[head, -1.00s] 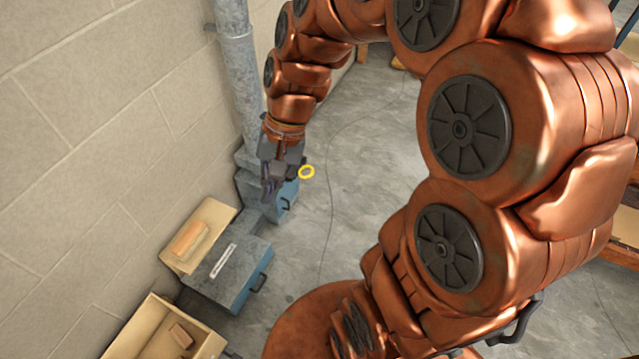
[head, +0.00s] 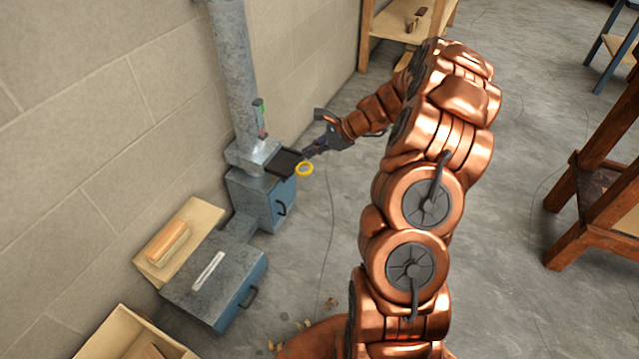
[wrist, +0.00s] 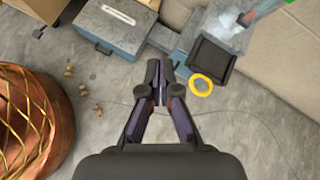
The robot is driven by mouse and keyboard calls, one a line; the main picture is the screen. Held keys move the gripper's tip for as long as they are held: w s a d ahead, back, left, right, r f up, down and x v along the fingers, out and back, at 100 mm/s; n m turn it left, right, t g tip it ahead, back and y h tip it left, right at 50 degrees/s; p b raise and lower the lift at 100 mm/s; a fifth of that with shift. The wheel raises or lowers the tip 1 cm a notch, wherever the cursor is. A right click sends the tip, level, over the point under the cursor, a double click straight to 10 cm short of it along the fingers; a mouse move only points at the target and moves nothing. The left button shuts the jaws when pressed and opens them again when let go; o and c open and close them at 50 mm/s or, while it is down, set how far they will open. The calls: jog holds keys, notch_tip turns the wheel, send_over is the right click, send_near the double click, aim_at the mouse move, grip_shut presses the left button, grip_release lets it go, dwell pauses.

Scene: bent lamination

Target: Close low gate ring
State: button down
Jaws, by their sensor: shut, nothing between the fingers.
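The yellow gate ring (head: 304,169) sits at the outer end of a dark flat gate plate (head: 284,162), which sticks out from the low part of the grey metal duct (head: 240,95). In the wrist view, the ring (wrist: 201,84) lies right of my fingertips, at the near corner of the dark plate (wrist: 210,60). My gripper (head: 308,153) is just behind the ring and plate in the head view. Its fingers (wrist: 160,66) are together with nothing between them. They look apart from the ring in the wrist view; their height relative to it is unclear.
A blue box (head: 262,200) stands below the gate. Left of it are a lower grey-blue box (head: 215,280) with a pale slot and a tray (head: 180,240) holding a wooden block. A wall runs behind. A wooden bench (head: 600,220) stands right. The floor between is mostly clear.

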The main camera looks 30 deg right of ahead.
jog(key=d+f+m+t+h+b, duration=0.25)
jog(key=d+f+m+b, duration=0.3)
jog(key=d+f, duration=1)
jog(key=w+a+f+m+b, duration=0.1)
jog(key=w+a+f+b, duration=0.3)
jog(key=w+a, duration=0.3)
jog(key=shift+w+f, duration=0.8)
jog(key=shift+w, duration=0.25)
